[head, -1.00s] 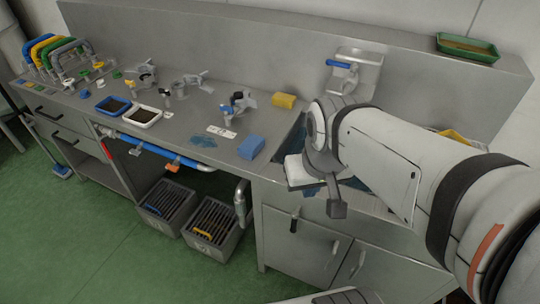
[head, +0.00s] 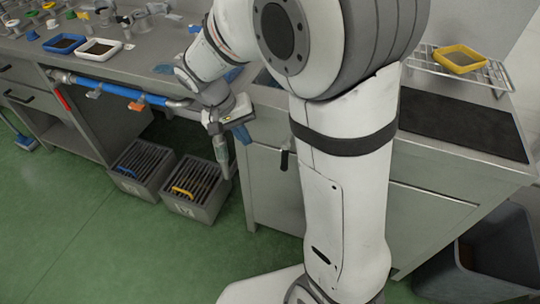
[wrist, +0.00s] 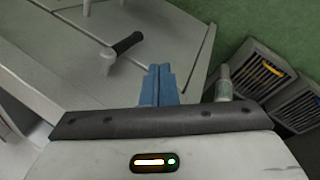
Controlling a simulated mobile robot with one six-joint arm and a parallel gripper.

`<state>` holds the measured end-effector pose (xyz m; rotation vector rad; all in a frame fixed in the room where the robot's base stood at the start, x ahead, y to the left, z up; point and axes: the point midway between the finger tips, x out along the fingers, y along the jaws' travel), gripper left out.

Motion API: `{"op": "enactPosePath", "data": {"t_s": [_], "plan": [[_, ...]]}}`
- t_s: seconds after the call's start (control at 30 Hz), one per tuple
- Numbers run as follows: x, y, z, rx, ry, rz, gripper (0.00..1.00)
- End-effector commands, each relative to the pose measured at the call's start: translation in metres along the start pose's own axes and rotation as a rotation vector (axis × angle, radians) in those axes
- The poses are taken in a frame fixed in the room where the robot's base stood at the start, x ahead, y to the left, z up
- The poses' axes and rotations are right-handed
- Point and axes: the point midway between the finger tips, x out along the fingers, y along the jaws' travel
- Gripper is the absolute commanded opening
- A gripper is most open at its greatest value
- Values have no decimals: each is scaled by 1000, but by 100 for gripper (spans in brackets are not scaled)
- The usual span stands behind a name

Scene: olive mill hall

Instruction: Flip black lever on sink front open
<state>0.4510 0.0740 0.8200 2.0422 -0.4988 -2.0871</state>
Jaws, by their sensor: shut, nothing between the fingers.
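The black lever (head: 285,160) is on the grey sink front, hanging close to vertical in the head view. In the wrist view the black lever (wrist: 127,43) slants away from a round metal pivot on the panel. My gripper (head: 243,133) is low in front of the cabinet, left of the lever in the head view. In the wrist view its blue fingers (wrist: 160,85) are together with nothing between them. They are apart from the lever, which lies beyond them and to the left. My arm hides the sink basin and part of the cabinet front.
Two slotted grey crates (head: 140,170) (head: 195,190) are on the green floor to the left. A blue pipe (head: 115,88) runs under the bench edge. A dark bin (head: 490,255) stands at lower right.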

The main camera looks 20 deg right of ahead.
Motion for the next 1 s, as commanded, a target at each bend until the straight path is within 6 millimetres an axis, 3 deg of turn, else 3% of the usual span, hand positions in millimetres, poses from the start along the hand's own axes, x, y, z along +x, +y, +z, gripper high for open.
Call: {"op": "enactPosePath", "data": {"t_s": [0.1, 0.43, 0.57, 1.0], "plan": [[8, -7, -4, 2, 0, 15, 0], [7, -6, -4, 4, -1, 15, 0], [16, -6, -4, 4, -3, 16, 0], [105, -5, -3, 4, -6, 17, 0]]}}
